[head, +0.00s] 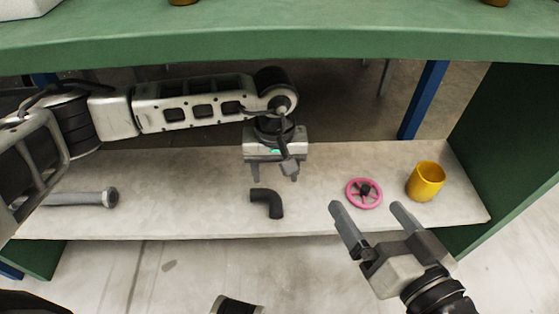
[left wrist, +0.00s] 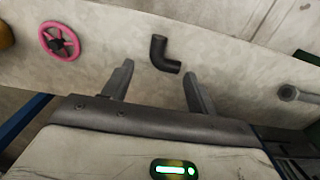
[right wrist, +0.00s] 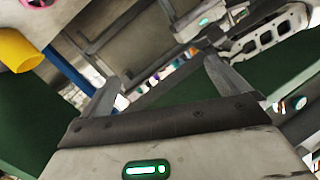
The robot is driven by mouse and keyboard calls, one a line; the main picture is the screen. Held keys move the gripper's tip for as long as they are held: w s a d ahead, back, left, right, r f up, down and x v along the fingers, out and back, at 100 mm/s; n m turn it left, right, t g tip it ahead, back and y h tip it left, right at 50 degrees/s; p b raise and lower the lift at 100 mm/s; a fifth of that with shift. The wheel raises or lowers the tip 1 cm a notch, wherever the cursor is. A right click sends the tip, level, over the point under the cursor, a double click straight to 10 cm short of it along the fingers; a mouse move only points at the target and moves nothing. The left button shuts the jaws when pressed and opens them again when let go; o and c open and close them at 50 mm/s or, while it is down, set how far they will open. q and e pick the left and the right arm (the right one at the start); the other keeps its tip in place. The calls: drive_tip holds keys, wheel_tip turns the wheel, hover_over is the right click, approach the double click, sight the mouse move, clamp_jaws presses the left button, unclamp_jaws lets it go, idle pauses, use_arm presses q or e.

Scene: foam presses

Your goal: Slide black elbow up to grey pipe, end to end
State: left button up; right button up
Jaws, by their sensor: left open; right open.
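The black elbow (head: 268,202) lies on the pale shelf, near its front edge and around the middle. It also shows in the left wrist view (left wrist: 163,55), ahead of and between the fingers. The grey pipe (head: 85,198) lies on the same shelf at the far left, its flanged end facing right, well apart from the elbow. Its end shows in the left wrist view (left wrist: 298,94). My left gripper (head: 287,172) is open and empty above and just behind the elbow. My right gripper (head: 368,215) is open and empty, in front of the shelf at the right.
A pink handwheel (head: 364,193) and a yellow cup (head: 426,181) stand on the shelf (head: 190,180) to the right. A green side panel (head: 507,130) closes the right. The shelf between pipe and elbow is clear.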

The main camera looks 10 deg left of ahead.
use_arm(q)
drive_tip(key=shift+s, duration=0.15)
use_arm(e)
drive_tip(key=shift+s, duration=0.15)
use_arm(q)
drive_tip(key=b, duration=0.3)
hover_over(275, 212)
wheel_tip(275, 212, down, 10)
drive_tip(key=shift+d+r, duration=0.15)
drive_tip(key=shift+r, duration=0.1)
wheel_tip(275, 212, down, 5)
drive_tip(key=shift+f+b, duration=0.15)
drive_tip(key=shift+b, duration=1.05)
drive_tip(key=shift+f, duration=0.55)
use_arm(e)
wheel_tip(275, 212, up, 6)
drive_tip(key=w+n+t+y, duration=0.2)
drive_tip(key=t, duration=0.2)
drive_tip(key=shift+w+d+n+y, duration=0.2)
drive_tip(key=shift+w+n+y, duration=0.1)
drive_tip(key=shift+n, duration=0.1)
use_arm(q)
drive_tip(key=c, duration=1.2)
